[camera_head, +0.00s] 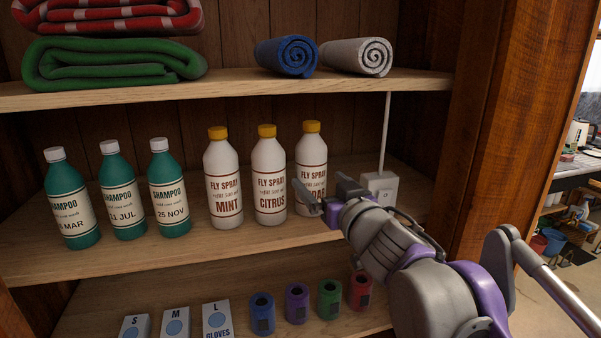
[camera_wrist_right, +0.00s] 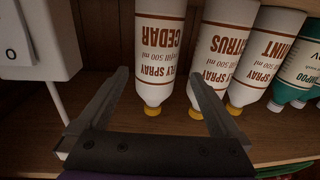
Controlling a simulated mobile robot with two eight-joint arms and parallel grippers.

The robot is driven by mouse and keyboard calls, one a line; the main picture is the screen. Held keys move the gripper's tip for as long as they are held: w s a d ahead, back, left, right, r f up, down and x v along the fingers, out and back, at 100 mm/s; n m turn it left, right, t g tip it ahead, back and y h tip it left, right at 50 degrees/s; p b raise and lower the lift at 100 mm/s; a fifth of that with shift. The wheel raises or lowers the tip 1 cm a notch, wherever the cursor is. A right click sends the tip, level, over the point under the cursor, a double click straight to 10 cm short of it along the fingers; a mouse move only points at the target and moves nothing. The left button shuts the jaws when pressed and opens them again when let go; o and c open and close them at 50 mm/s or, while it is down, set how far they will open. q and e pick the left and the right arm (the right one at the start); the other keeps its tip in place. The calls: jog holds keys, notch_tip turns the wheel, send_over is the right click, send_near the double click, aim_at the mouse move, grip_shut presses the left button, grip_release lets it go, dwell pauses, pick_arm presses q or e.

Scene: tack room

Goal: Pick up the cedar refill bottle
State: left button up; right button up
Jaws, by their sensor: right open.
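The cedar refill bottle (camera_head: 310,158) is white with a yellow cap and stands upright on the middle shelf, rightmost of three fly spray bottles. Its label is partly hidden by my right gripper (camera_head: 322,187) in the head view. In the right wrist view, which is upside down, the cedar bottle (camera_wrist_right: 160,48) shows its CEDAR label beyond and between the open fingers of my right gripper (camera_wrist_right: 159,76). The fingers hold nothing, and I cannot tell whether they touch the bottle. My left gripper is not in view.
The citrus bottle (camera_head: 269,172) stands close left of the cedar one, then the mint bottle (camera_head: 223,175) and several shampoo bottles (camera_head: 118,187). A white switch box (camera_head: 381,186) with a cord stands close on the right. The upper shelf (camera_head: 230,87) holds blankets and rolls.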

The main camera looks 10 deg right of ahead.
aim_at(316, 176)
jog(key=w+p, duration=0.1)
jog(key=w, duration=0.4)
jog(key=shift+w+a, duration=0.1)
jog(key=shift+a, duration=0.1)
jog(key=w+p, duration=0.1)
jog(key=w, duration=0.3)
jog(key=shift+w+a, duration=0.1)
jog(key=shift+w+f, duration=0.2)
jog(key=shift+w, duration=0.3)
jog(key=shift+s, duration=0.1)
jog(key=shift+s, duration=0.1)
jog(key=shift+c, duration=1.1)
grip_shut()
